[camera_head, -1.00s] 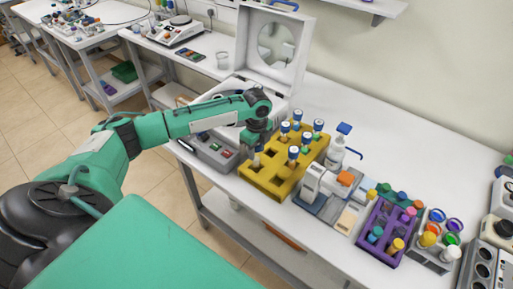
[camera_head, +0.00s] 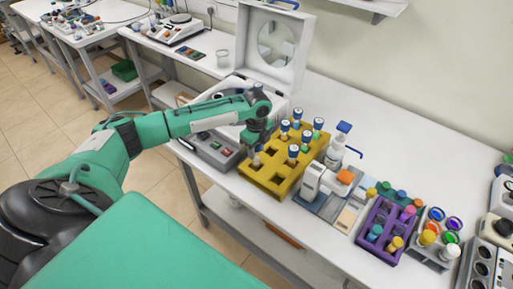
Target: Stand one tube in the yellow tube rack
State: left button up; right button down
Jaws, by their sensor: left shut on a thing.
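The yellow tube rack (camera_head: 268,183) stands on the white bench in the middle of the view. Several tubes with blue-and-white caps stand in it, mostly in its back and right holes; one tube (camera_head: 293,152) is near its middle. My left gripper (camera_head: 257,147) is over the rack's left end, pointing down. It is shut on a tube (camera_head: 257,160), of which a small part shows below the fingers at a left hole. I cannot tell how deep it sits. My right gripper is not in view.
An open centrifuge (camera_head: 220,145) with a raised lid (camera_head: 275,45) stands left of and behind the rack. A white device (camera_head: 322,180), a wash bottle (camera_head: 337,150) and a purple rack (camera_head: 378,250) stand to the right. The bench behind them is clear.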

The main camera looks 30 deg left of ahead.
aim_at(257, 156)
pick_arm(q)
jog(key=shift+f, duration=0.9)
jog(key=shift+f+b, duration=0.55)
jog(key=shift+f, duration=0.65)
jog(key=shift+p, duration=0.45)
dwell(0.5)
jog(key=o, duration=1.1)
